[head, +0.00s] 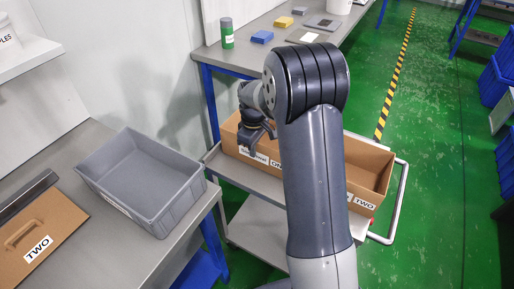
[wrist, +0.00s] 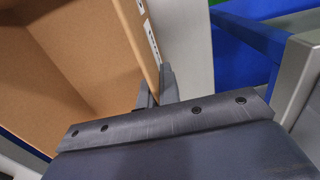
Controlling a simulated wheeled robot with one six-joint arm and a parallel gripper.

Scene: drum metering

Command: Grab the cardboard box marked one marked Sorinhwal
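An open-topped cardboard box (head: 230,134) with a label that starts "ON", cut off by my arm, and a smaller label (head: 255,156) too small to read stands on the cart. My gripper (head: 257,142) is at its near wall. In the wrist view the box wall (wrist: 139,38) with its white labels runs down to my fingertips (wrist: 157,86), one on each side of it. I cannot tell whether they press on it. Another cardboard part, marked TWO (head: 364,203), shows right of my arm; the arm hides where the two meet.
The metal cart (head: 250,181) has a rail on its right. A grey bin (head: 140,183) and a brown panel marked TWO (head: 38,243) are on the left bench. A green canister (head: 227,33) and blue block (head: 262,37) stand on the back table.

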